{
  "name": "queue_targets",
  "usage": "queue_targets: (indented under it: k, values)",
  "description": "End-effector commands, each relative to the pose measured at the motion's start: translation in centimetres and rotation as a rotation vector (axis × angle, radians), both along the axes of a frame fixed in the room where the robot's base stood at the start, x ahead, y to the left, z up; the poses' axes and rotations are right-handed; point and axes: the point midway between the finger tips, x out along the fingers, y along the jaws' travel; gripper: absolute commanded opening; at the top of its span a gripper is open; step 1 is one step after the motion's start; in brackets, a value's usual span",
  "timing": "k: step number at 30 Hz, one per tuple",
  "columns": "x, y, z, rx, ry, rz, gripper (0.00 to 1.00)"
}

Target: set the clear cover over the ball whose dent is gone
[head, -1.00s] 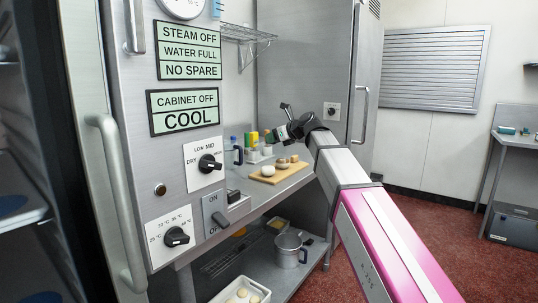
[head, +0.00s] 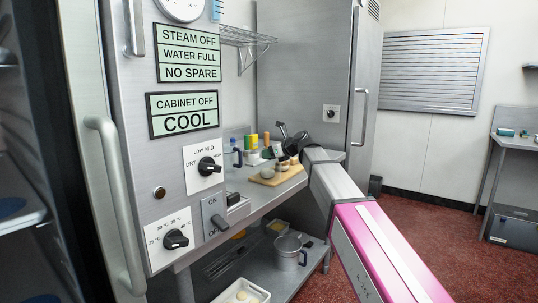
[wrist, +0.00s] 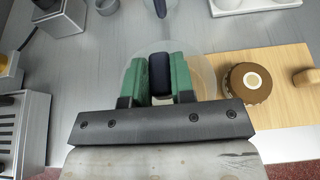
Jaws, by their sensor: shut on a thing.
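In the wrist view my gripper (wrist: 160,84) has its green fingers shut on the dark blue knob (wrist: 160,66) of the clear cover (wrist: 206,72). The cover shows as a faint see-through round around the fingers, its right side overlapping the left edge of a wooden board (wrist: 222,64). I cannot tell its height above the counter. In the head view my gripper (head: 285,147) is over the back of the board (head: 265,181). A pale ball (head: 267,172) sits on the board's near part, with other round things behind it. Dents cannot be made out.
A brown round thing with a pale centre (wrist: 250,82) and a tan piece (wrist: 306,77) stand on the board. A white tray (wrist: 255,5) is at the top and a metal box (wrist: 55,20) at left. Steel counter (wrist: 90,60) is clear left of the cover.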

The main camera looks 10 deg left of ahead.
Motion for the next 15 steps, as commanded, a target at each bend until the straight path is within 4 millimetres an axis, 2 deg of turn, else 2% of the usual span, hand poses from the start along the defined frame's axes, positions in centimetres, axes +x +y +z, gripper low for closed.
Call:
queue_targets:
  k: [4,5,6,7,15]
  values:
    - [-0.01,0.0,-0.3,0.0,0.001,0.0,0.0]
    - [0.0,-0.01,-0.3,0.0,0.001,0.0,0.29]
    - [0.0,-0.01,-0.28,0.0,0.001,0.0,0.42]
    - [0.0,0.0,-0.27,0.0,0.001,0.0,0.48]
    - [0.0,0.0,-0.22,0.0,0.001,0.0,0.48]
